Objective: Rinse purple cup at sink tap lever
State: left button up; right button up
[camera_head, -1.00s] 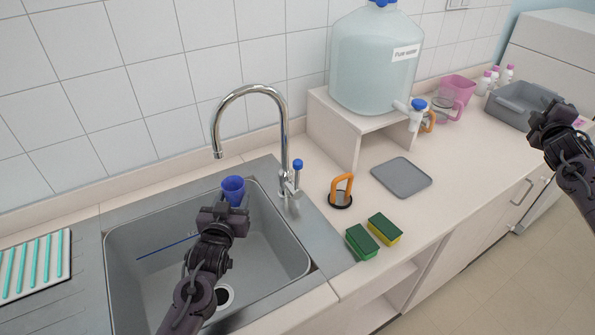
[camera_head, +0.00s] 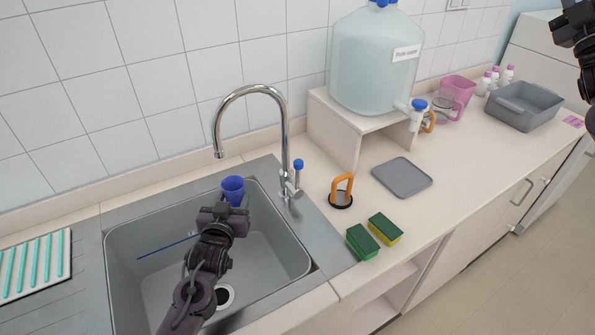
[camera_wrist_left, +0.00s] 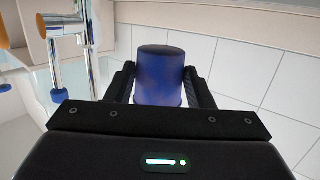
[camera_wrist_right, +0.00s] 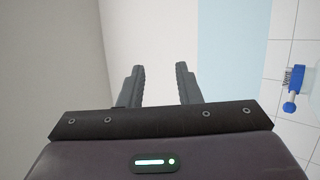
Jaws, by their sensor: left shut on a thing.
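A blue-purple cup (camera_head: 232,187) is held over the back of the sink, below the tap spout. It also shows between the fingers in the left wrist view (camera_wrist_left: 160,75). My left gripper (camera_head: 225,207) is shut on the cup. The chrome tap (camera_head: 284,130) arches over the sink, with its spout end above the cup and slightly to its left. The tap lever (camera_head: 298,166) has a blue tip and stands right of the cup. No water shows from the spout. My right gripper (camera_head: 565,30) is at the top right edge; its fingers (camera_wrist_right: 160,85) are apart and empty in the right wrist view.
The grey sink basin (camera_head: 285,262) lies under the left gripper. Green and yellow sponges (camera_head: 362,241), an orange-handled tool (camera_head: 341,190) and a grey tray (camera_head: 401,177) lie right of it. A large water jug (camera_head: 375,65) stands on a shelf. A grey tub (camera_head: 525,108) is at far right.

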jog(key=w+a+f+m+g+y, duration=0.15)
jog(key=w+a+f, duration=0.25)
jog(key=a+f, duration=0.65)
jog(key=m+g, duration=0.8)
jog(key=m, duration=0.3)
send_near(299, 173)
jog(key=shift+y, duration=0.45)
jog(key=x, duration=1)
jog(key=shift+w+f, duration=0.15)
jog(key=shift+w, duration=0.3)
grip_shut()
